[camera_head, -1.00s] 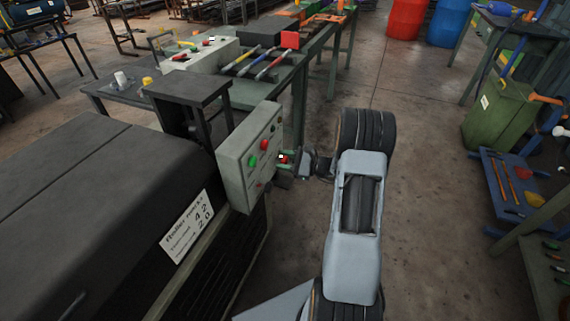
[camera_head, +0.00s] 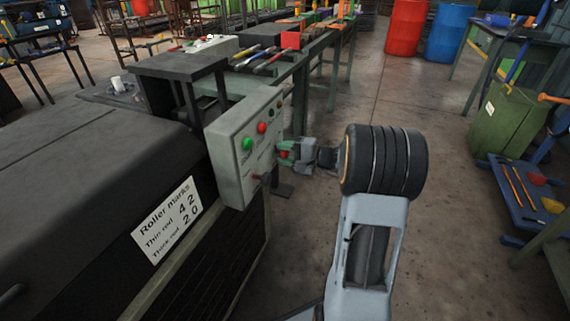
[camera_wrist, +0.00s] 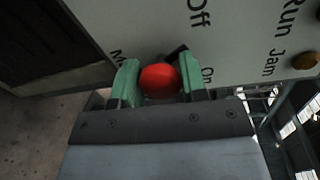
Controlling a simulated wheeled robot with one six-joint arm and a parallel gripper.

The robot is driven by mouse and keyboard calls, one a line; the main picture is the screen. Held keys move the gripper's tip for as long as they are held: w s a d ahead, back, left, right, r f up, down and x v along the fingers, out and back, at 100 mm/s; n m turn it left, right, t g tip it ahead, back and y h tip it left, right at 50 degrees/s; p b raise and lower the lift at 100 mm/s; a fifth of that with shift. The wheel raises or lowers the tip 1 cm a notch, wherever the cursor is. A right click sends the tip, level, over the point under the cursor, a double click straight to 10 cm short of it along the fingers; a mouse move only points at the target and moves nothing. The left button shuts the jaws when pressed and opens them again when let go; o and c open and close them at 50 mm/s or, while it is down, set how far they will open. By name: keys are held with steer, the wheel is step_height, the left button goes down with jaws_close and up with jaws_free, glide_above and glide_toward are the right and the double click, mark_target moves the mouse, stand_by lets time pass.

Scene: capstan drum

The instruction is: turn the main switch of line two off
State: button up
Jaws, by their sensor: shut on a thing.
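The grey-green control box (camera_head: 228,150) stands at the edge of the dark machine, with a green button (camera_head: 247,143) and a red button (camera_head: 262,127) on its face. My gripper (camera_head: 284,153) is at the right side of the face. In the wrist view, my gripper (camera_wrist: 160,82) has its green fingers shut on a red rounded knob (camera_wrist: 160,80). The panel around the knob bears the words "Off" and "On", and a partly hidden word starting with "M". A dark piece shows behind the knob; the rest of the switch is hidden by the fingers.
A sign (camera_head: 167,220) reading "Roller marks" is on the dark machine (camera_head: 75,190). A workbench with tools stands behind.

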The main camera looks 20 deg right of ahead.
steer(key=n+b, duration=0.1)
steer(key=b, duration=0.1)
steer(key=n+b, duration=0.1)
steer(key=b, duration=0.1)
steer(key=shift+f+n, duration=0.3)
steer(key=shift+f, duration=0.1)
steer(key=shift+r+b, duration=0.1)
steer(key=shift+b, duration=0.4)
steer(key=shift+r+n+t+h+b, duration=0.1)
steer(key=shift+n+t+h+b, duration=0.2)
steer(key=shift+n+b, duration=0.1)
steer(key=o, duration=0.9)
steer(key=shift+r, duration=0.1)
steer(key=p+v, duration=0.4)
steer(key=v, duration=1)
steer(key=shift+w, duration=0.1)
